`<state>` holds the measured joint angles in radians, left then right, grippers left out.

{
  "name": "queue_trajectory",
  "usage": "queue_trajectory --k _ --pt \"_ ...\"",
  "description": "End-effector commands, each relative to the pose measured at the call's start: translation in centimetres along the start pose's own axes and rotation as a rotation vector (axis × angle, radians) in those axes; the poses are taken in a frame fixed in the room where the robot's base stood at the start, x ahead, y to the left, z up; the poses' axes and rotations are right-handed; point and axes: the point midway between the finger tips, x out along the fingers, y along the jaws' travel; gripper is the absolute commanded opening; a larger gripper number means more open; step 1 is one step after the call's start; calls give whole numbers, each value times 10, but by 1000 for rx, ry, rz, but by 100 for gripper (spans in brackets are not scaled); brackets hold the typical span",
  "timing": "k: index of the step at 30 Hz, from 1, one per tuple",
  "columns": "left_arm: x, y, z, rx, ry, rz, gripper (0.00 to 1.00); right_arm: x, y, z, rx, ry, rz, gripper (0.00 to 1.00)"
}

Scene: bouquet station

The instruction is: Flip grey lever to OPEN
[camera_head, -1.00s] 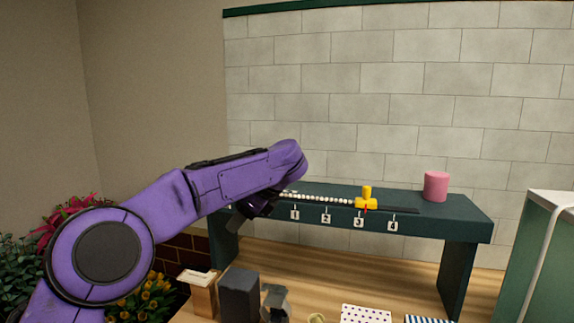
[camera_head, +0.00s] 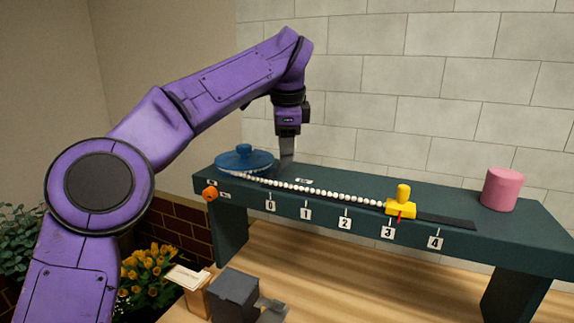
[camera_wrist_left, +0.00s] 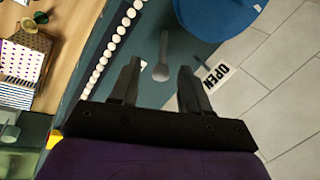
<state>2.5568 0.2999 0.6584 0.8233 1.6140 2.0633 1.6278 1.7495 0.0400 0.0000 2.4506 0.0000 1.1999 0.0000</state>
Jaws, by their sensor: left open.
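The grey lever (camera_wrist_left: 162,62) shows in the left wrist view, its wide end between my two finger tips, as seen from above; I cannot tell whether they touch it. A white OPEN label (camera_wrist_left: 217,77) lies to its right. My left gripper (camera_wrist_left: 160,68) is open and empty. In the head view my left gripper (camera_head: 286,158) points down over the dark green shelf (camera_head: 345,188), beside the blue round knobbed piece (camera_head: 244,160). I cannot make out the lever there. My right gripper is not in view.
A string of white beads (camera_head: 325,192) runs along the shelf to a yellow slider (camera_head: 402,203) near the 3 label. A pink cylinder (camera_head: 502,189) stands at the right. An orange knob (camera_head: 210,193) sits on the shelf's left front. Yellow flowers (camera_head: 147,269) stand below.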

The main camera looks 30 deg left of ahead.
Motion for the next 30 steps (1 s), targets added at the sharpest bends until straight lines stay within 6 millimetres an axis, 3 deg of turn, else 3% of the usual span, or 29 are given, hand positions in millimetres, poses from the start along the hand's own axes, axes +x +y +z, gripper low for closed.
queue_trajectory --k 1,6,16,17,21,30 --pt "13 1 0 2 -1 4 47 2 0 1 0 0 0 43" --pt "38 0 -1 3 -2 3 47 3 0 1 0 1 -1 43" --pt "46 0 -1 3 -1 0 47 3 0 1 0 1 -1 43" --pt "46 0 -1 3 -1 0 43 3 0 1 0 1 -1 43" --pt "46 0 -1 3 -1 0 0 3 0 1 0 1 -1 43" --pt "46 -1 0 -4 15 10 0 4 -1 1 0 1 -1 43"
